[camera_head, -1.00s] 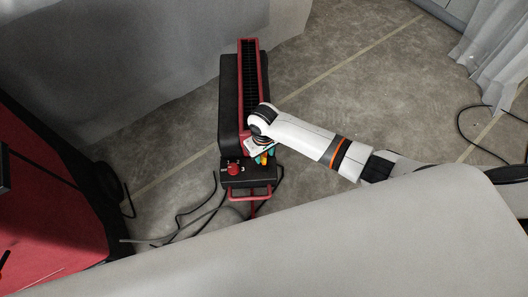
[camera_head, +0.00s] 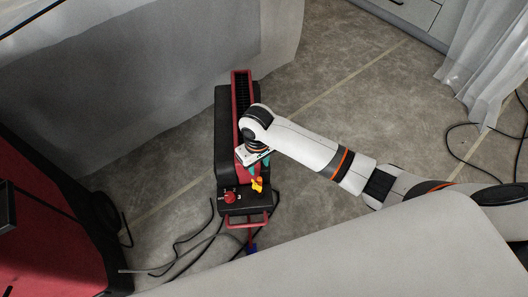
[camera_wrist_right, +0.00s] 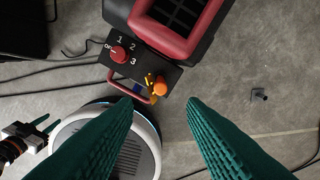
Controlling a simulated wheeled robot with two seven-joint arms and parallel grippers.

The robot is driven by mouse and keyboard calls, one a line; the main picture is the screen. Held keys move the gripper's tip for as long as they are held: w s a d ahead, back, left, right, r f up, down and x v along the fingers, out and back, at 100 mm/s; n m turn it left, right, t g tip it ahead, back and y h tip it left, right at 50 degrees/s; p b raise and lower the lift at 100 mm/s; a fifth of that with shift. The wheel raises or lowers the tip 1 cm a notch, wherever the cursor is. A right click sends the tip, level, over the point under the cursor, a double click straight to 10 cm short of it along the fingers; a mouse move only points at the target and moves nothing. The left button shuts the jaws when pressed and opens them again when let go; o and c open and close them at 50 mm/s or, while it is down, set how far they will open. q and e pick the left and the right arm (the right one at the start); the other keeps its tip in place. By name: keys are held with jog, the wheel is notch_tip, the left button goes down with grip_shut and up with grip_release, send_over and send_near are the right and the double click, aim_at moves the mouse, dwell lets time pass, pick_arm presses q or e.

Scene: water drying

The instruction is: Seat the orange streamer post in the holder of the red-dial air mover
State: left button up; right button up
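The air mover (camera_head: 224,130) is a long black and red unit on the floor. Its red dial (camera_head: 230,197) sits on the control panel, also seen in the right wrist view (camera_wrist_right: 118,53). The orange streamer post (camera_head: 257,185) stands at the panel's right edge; in the right wrist view its round orange top (camera_wrist_right: 160,89) shows with a yellow-orange streamer beside it. The holder and lower post are hidden. My right gripper (camera_wrist_right: 160,100) is open and empty above the post, its teal fingers apart on either side. My left gripper (camera_wrist_right: 42,128) shows partly at the wrist view's left edge.
A red handle (camera_head: 250,222) projects from the panel's front. Black cables (camera_head: 185,235) lie on the floor to the left. A red machine (camera_head: 45,240) stands at the left, and grey sheeting (camera_head: 150,80) hangs behind. Floor right of the air mover is mostly clear.

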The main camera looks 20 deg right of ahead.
jog(key=shift+r, duration=0.2)
jog(key=shift+f, duration=0.1)
jog(key=s+d+f, duration=0.1)
jog(key=s+f, duration=0.2)
jog(key=f, duration=0.3)
jog(key=s+d+f+m+t+y, duration=0.1)
jog(key=s+f, duration=0.2)
jog(key=f, duration=0.4)
jog(key=s+d+f, duration=0.1)
jog(key=s+f, duration=0.2)
jog(key=f, duration=0.3)
jog(key=s+d+f, duration=0.2)
jog(key=s+f, duration=0.3)
jog(key=s, duration=0.4)
jog(key=s+d+f, duration=0.3)
jog(key=s+f, duration=0.3)
jog(key=s, duration=0.4)
jog(key=shift+s+d+f+t+h, duration=0.25)
jog(key=shift+t+h, duration=0.05)
jog(key=shift+h, duration=0.1)
